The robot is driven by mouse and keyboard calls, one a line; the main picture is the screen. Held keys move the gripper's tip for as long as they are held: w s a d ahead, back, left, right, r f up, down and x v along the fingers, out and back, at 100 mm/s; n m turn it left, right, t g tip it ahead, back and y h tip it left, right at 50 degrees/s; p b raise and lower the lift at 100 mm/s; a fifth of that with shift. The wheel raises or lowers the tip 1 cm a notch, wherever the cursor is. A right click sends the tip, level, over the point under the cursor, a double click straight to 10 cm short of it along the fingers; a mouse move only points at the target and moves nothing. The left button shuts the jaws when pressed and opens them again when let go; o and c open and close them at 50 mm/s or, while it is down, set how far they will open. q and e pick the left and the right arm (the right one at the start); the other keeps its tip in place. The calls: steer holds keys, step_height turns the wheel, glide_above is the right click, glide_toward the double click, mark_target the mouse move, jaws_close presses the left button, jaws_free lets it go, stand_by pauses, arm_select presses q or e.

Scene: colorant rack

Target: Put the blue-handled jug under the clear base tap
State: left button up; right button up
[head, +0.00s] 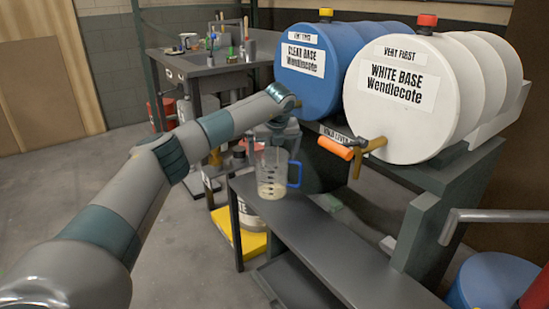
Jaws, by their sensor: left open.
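The clear jug (271,178) with dark markings and a blue handle (295,174) stands upright at the left end of the dark bench (325,240). Its handle points right. The blue drum (322,72) labelled "Clear Base" lies behind and above the jug. Its tap is hidden or hard to make out behind my arm and gripper. My left gripper (284,140) is open, small and partly hidden by my wrist, just above the jug's rim at the back right. I cannot tell whether they touch. My right gripper is out of view.
The white drum (425,110) labelled "White Base" lies to the right; its brass tap (368,148) with an orange handle (335,148) sticks out over the bench. A metal rail (490,215) and blue drum lid (495,280) are at lower right. The bench's front half is clear.

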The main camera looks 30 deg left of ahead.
arm_select(q)
steer(key=shift+s+d+f, duration=0.1)
steer(key=shift+s+f, duration=0.1)
steer(key=shift+f, duration=0.15)
steer(key=s+d+r+p, duration=0.1)
steer(key=s+d+r, duration=0.1)
steer(key=s+d, duration=0.6)
steer(key=shift+s+d+r, duration=0.2)
steer(key=shift+s+d, duration=0.05)
steer(key=shift+d, duration=0.05)
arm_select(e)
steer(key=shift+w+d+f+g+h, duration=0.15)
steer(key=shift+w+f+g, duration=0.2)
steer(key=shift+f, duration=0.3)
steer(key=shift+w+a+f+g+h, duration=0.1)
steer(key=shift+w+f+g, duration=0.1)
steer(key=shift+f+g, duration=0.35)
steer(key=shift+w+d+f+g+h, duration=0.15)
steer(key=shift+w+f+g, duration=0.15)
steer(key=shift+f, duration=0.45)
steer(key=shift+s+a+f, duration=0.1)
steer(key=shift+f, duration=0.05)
